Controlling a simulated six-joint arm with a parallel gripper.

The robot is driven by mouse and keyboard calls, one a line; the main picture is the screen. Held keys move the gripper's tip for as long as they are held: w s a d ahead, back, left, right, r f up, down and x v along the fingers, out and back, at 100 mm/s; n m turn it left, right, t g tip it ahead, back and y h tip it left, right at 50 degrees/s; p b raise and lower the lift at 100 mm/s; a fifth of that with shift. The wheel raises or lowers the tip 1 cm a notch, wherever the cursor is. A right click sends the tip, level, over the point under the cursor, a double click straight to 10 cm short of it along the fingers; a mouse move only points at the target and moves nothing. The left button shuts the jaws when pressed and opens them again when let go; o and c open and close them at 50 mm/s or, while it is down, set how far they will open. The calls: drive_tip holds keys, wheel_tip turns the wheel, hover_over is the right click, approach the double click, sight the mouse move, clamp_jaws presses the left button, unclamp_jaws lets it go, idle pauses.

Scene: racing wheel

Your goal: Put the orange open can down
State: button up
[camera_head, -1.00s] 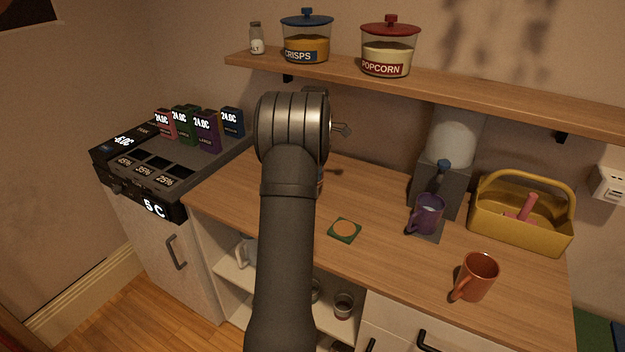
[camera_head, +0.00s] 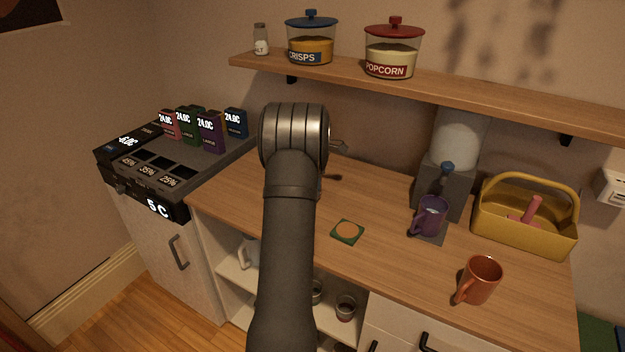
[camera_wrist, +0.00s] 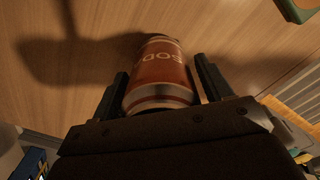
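The orange can (camera_wrist: 162,72) shows in the wrist view, with a pale band and part of a lettered label. It sits between the two fingers of my gripper (camera_wrist: 158,78). A narrow gap shows between the can and each finger, so the fingers look open around it. The can's far end meets a shadow on the wooden counter (camera_wrist: 90,20) and appears to rest there. Its opening cannot be made out.
A green-edged coaster (camera_head: 347,231) lies right of my arm. A purple mug (camera_head: 430,216) stands at the dispenser (camera_head: 448,165), an orange mug (camera_head: 479,280) near the front edge, and a yellow caddy (camera_head: 525,225) at right. A shelf (camera_head: 470,95) with jars overhangs the back.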

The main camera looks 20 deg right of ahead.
drive_tip(key=shift+o, duration=0.4)
drive_tip(key=shift+r, duration=0.1)
wheel_tip(320, 180, up, 12)
drive_tip(key=shift+r, duration=0.1)
idle(0.4)
wheel_tip(320, 180, down, 12)
drive_tip(key=shift+f, duration=0.25)
wheel_tip(320, 180, up, 2)
drive_tip(key=shift+r, duration=0.95)
